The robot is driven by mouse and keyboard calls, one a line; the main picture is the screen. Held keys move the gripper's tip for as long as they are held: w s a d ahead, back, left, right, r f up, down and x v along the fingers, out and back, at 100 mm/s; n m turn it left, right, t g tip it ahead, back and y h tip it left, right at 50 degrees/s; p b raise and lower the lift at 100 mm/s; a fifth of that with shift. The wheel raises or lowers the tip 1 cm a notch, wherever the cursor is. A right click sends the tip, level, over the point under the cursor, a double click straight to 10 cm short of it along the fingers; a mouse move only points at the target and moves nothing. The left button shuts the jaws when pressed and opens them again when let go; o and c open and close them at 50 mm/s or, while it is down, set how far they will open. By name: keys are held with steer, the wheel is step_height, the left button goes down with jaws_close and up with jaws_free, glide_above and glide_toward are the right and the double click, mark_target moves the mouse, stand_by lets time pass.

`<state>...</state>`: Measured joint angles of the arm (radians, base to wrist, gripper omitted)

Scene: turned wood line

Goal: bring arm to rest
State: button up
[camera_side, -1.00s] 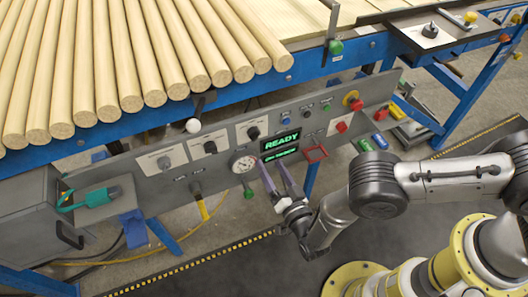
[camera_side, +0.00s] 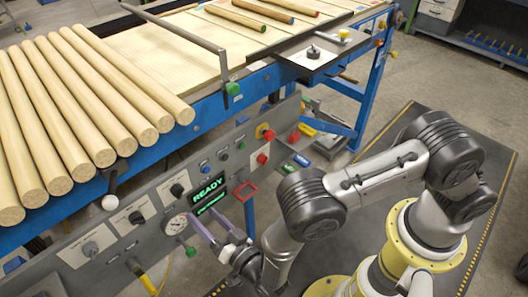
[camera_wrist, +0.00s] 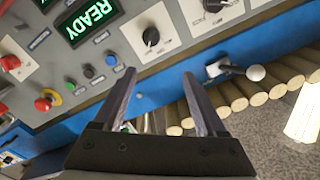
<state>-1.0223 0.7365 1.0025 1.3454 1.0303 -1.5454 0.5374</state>
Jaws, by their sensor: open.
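My gripper (camera_side: 203,214) is in the lower middle of the side view, in front of the grey control panel (camera_side: 140,215). Its two fingers point up toward the panel, just right of the round gauge (camera_side: 176,224) and below the green READY display (camera_side: 209,190). In the wrist view my gripper (camera_wrist: 159,73) has its fingers spread apart, with nothing between them. The READY display (camera_wrist: 91,20) is at the upper left there. I cannot tell how far the fingertips are from the panel.
Thick wooden rods (camera_side: 75,115) lie on the blue-framed line above the panel. A white ball-ended lever (camera_side: 109,202) and a red-and-yellow button (camera_side: 266,132) stick out of the panel. Thin coloured-tipped rods (camera_side: 263,18) lie farther back.

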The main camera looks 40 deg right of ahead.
steer(key=shift+m+t+h, duration=0.4)
steer(key=shift+t+h, duration=0.1)
steer(key=w+d+r, duration=0.1)
steer(key=w+r, duration=0.1)
steer(key=r, duration=0.4)
steer(key=w+d+r, duration=0.2)
steer(key=r, duration=0.5)
steer(key=w+d+r, duration=0.1)
steer(key=w+r, duration=0.1)
steer(key=r, duration=0.4)
steer(key=shift+w+d+r, duration=0.35)
steer(key=shift+w, duration=0.05)
steer(key=d+r+n+g+y, duration=0.25)
steer(key=d+r, duration=0.45)
steer(key=r, duration=0.4)
steer(key=s+d+r+n+g+y, duration=0.2)
steer(key=s+d+g, duration=0.2)
steer(key=s, duration=0.1)
steer(key=s+d+f+n+g+h, duration=0.1)
steer(key=s+d, duration=0.3)
steer(key=s, duration=0.4)
steer(key=s+d+f+n+g+h, duration=0.1)
steer(key=s+d+f+g, duration=0.1)
steer(key=s+d, duration=0.3)
steer(key=s+d+f+n+g+h, duration=0.1)
steer(key=s+d+g, duration=0.3)
steer(key=s, duration=0.8)
steer(key=shift+s+d+f, duration=0.3)
steer(key=shift+s+d, duration=0.05)
steer(key=shift+h, duration=0.25)
